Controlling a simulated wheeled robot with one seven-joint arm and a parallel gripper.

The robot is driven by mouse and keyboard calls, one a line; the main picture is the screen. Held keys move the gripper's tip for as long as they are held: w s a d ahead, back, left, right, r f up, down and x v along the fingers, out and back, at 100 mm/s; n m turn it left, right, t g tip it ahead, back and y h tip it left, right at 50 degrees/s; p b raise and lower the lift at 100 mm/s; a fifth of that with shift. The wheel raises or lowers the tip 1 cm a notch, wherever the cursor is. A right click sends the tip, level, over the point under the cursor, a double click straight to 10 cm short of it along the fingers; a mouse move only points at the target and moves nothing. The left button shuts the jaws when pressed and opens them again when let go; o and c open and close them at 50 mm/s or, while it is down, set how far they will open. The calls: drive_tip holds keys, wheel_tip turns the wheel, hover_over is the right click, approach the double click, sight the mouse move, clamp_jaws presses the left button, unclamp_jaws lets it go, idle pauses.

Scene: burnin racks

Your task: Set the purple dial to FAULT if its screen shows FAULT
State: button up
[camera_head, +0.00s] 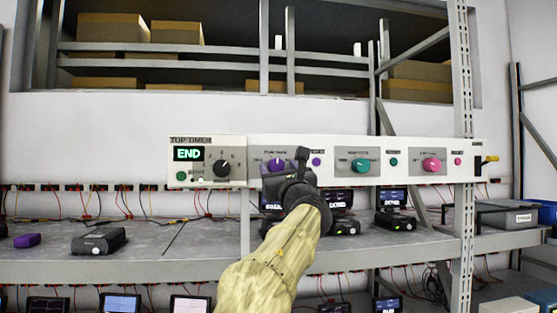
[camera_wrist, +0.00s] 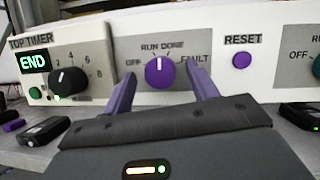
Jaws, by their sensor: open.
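The purple dial (camera_wrist: 160,73) is on the white panel in the wrist view, under the labels OFF, RUN, DONE and FAULT. Its white mark points roughly straight up, towards RUN and DONE. In the head view the dial (camera_head: 276,166) is partly covered by my gripper (camera_head: 303,158). My gripper is open, with its two purple fingers (camera_wrist: 160,78) on either side of the dial; I cannot tell whether they touch it. The screen (camera_head: 271,200) below the dial is partly hidden by my arm; its lower text seems to start with FA.
A top timer (camera_head: 187,154) showing END is left of the dial. A purple reset button (camera_wrist: 242,60) is to its right. Teal (camera_head: 360,166) and pink (camera_head: 431,165) dials sit further right. Small devices, screens and wires line the grey shelf (camera_head: 200,240) below.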

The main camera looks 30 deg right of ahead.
drive_tip(key=shift+w+d+r+p, duration=0.1)
drive_tip(key=shift+w+r+p, duration=0.2)
drive_tip(key=shift+w, duration=0.4)
drive_tip(key=shift+f, duration=0.1)
drive_tip(key=shift+c, duration=0.2)
drive_tip(key=c, duration=1)
drive_tip(key=shift+o, duration=0.2)
